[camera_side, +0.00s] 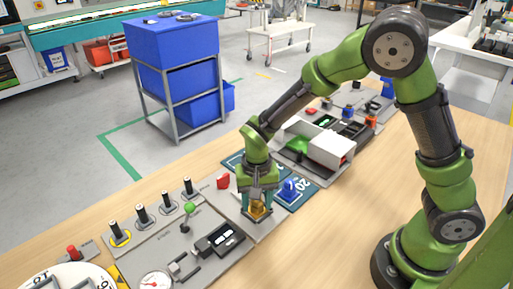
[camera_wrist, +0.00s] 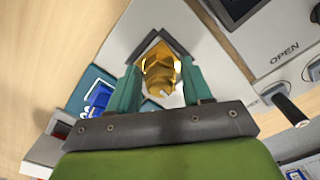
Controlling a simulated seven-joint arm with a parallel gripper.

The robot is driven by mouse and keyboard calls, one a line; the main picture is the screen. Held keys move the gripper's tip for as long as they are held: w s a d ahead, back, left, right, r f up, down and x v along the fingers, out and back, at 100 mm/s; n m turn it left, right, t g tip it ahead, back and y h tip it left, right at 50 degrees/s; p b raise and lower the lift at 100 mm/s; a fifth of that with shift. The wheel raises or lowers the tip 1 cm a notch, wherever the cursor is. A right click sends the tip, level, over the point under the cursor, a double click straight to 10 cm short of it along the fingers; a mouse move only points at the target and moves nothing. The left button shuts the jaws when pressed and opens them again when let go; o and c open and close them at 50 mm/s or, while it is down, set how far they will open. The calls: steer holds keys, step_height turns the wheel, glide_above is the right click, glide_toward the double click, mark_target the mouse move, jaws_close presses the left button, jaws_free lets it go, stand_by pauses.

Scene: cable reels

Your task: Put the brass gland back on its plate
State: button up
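The brass gland (camera_wrist: 160,68) is gold and hex-shaped. The plate's surface right under the gland is hidden.
A blue part (camera_side: 290,189) stands on a dark teal mat (camera_side: 312,188) just right of my gripper. Bare wood (camera_side: 345,225) is clear at right.

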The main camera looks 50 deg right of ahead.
steer(key=c, duration=0.8)
steer(key=shift+o, duration=0.2)
step_height(320, 180, up, 8)
steer(key=shift+f, duration=0.2)
steer(key=shift+n, duration=0.7)
steer(key=w+d+f, duration=0.1)
steer(key=w+d, duration=0.2)
steer(key=w, duration=0.3)
steer(key=w+d, duration=0.3)
steer(key=w, duration=0.2)
steer(key=w+d+f, duration=0.1)
steer(key=w+d, duration=0.3)
steer(key=w, duration=0.2)
steer(key=shift+w+d+f, duration=0.1)
steer(key=shift+w+f, duration=0.2)
steer(key=shift+w, duration=0.05)
steer(key=shift+w+d+f, duration=0.15)
steer(key=shift+f, duration=2.15)
